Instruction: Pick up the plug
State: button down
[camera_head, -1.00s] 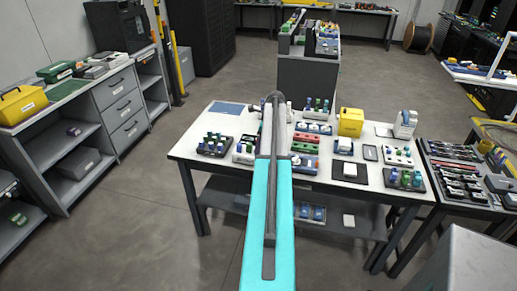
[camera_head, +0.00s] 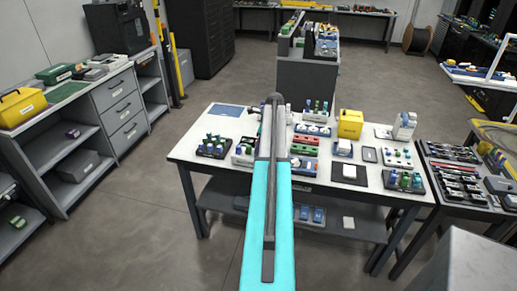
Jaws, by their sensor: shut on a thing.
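My arm reaches forward over the workbench (camera_head: 232,173), its cyan link (camera_head: 266,225) in the foreground. Its far end is over the back left part of the bench. My gripper cannot be made out; the arm hides that area. I cannot identify the plug. Small blue and green pieces stand in a dark tray (camera_head: 214,149) left of the arm, in a holder (camera_head: 317,112) at the back and in another tray (camera_head: 404,181) at the front right. They are too small to tell apart.
A yellow box (camera_head: 350,124) and a white device (camera_head: 404,126) stand on the bench. A dark mat (camera_head: 337,177) lies near its front edge. A blue mat (camera_head: 226,110) lies at the back left. A second table (camera_head: 465,172) adjoins on the right. Open floor (camera_head: 150,225) lies to the left.

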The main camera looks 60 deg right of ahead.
jog(key=shift+r, duration=0.1)
jog(key=shift+r+b, duration=0.85)
jog(key=shift+r, duration=0.65)
jog(key=s+a+r+b, duration=0.1)
jog(key=s+a+b, duration=0.1)
jog(key=s, duration=0.5)
jog(key=s+a+b, duration=0.2)
jog(key=s+a, duration=0.1)
jog(key=s, duration=0.5)
jog(key=shift+r, duration=0.35)
